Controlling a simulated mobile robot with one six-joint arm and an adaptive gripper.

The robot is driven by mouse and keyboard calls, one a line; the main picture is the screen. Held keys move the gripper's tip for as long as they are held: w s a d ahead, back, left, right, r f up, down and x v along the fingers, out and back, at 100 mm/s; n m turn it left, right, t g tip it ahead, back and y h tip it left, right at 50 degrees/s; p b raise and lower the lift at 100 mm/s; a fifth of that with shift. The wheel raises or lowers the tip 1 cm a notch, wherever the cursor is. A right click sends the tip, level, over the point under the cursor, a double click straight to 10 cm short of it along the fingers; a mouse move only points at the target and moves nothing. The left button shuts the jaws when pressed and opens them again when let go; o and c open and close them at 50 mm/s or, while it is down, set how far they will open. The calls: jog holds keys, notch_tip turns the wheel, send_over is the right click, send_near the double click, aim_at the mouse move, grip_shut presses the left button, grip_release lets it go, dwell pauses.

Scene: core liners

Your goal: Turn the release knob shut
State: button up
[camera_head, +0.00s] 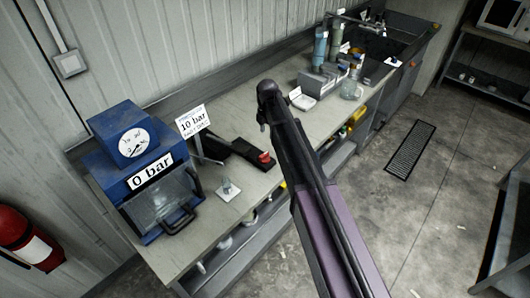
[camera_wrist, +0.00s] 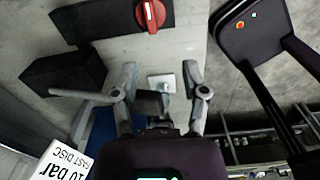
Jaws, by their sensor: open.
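The release knob is a red round knob with a pale bar across it. It sits on a flat black base on the bench, and in the head view the red knob (camera_head: 265,157) is at the base's right end. In the wrist view the red knob (camera_wrist: 150,15) is at the top edge, partly cut off, with its bar roughly upright. My gripper (camera_wrist: 160,72) is open and empty, its fingers spread below the knob in that picture and apart from it. I cannot make out my gripper in the head view.
A blue press (camera_head: 140,185) with a dial and a "0 bar" label stands left on the bench. A "10 bar" sign (camera_head: 192,121) is beside it. A white tile (camera_head: 228,190) with a small item lies in front. Bottles (camera_head: 320,47) and a sink stand farther back.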

aim_at(265, 155)
jog(key=shift+w+a+r+n, duration=0.15)
jog(key=shift+w+a+n, duration=0.3)
jog(key=shift+a+n, duration=0.2)
jog(key=shift+f, duration=0.2)
notch_tip(265, 155, down, 13)
jog(key=b, duration=1.3)
jog(key=shift+f+b, duration=0.2)
jog(key=shift+b, duration=0.15)
jog(key=shift+d, duration=0.1)
grip_shut()
